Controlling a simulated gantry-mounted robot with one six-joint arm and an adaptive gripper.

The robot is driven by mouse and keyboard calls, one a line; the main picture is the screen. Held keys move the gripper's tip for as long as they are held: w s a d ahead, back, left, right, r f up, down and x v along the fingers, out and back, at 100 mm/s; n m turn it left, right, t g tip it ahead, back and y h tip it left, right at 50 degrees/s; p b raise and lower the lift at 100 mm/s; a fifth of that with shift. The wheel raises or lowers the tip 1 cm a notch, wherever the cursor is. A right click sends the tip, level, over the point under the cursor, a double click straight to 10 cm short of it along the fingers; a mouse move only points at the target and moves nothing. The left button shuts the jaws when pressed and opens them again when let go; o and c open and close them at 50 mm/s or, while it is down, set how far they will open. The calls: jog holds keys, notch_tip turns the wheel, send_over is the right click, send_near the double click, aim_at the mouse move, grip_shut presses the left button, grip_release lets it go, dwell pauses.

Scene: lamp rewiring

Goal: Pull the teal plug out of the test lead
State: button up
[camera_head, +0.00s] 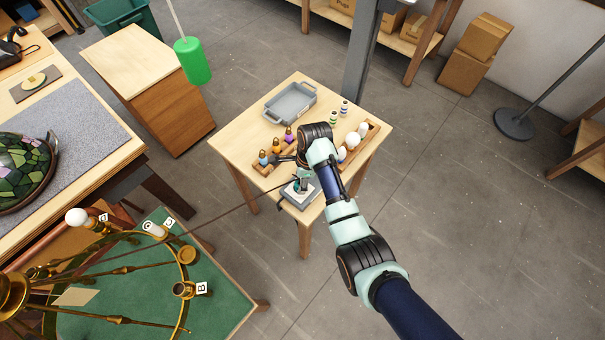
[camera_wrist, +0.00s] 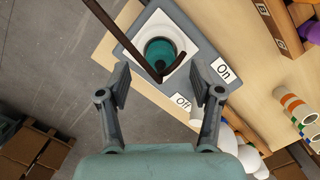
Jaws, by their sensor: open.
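The teal plug (camera_wrist: 160,46) shows as a round teal piece inside a white square socket plate (camera_wrist: 187,26) on a grey box with "On" and "Off" labels. A dark brown cord (camera_wrist: 120,29), which may be the test lead, runs over the plate and across the plug, with a curved end beside it. In the head view this grey box (camera_head: 301,203) sits at the table's front corner, under my wrist. My gripper (camera_wrist: 160,82) is open and empty. Its fingers are spread to either side of the cord, below the plug in the wrist view. I cannot tell their height above it.
A grey tray (camera_head: 290,101), a wooden rack of coloured bulbs (camera_head: 270,163) and a tray of white bulbs (camera_head: 354,141) share the small table. Striped cylinders (camera_head: 339,111) stand behind. The brown cord stretches left over a brass chandelier frame (camera_head: 112,318). A green cylinder (camera_head: 192,60) hangs at upper left.

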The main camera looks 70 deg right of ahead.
aim_at(299, 183)
jog(key=f, duration=0.3)
jog(key=shift+w+a+f, duration=0.15)
jog(key=shift+w, duration=0.1)
jog(key=c, duration=1.2)
jog(key=shift+r+p, duration=1)
jog(key=shift+r, duration=0.1)
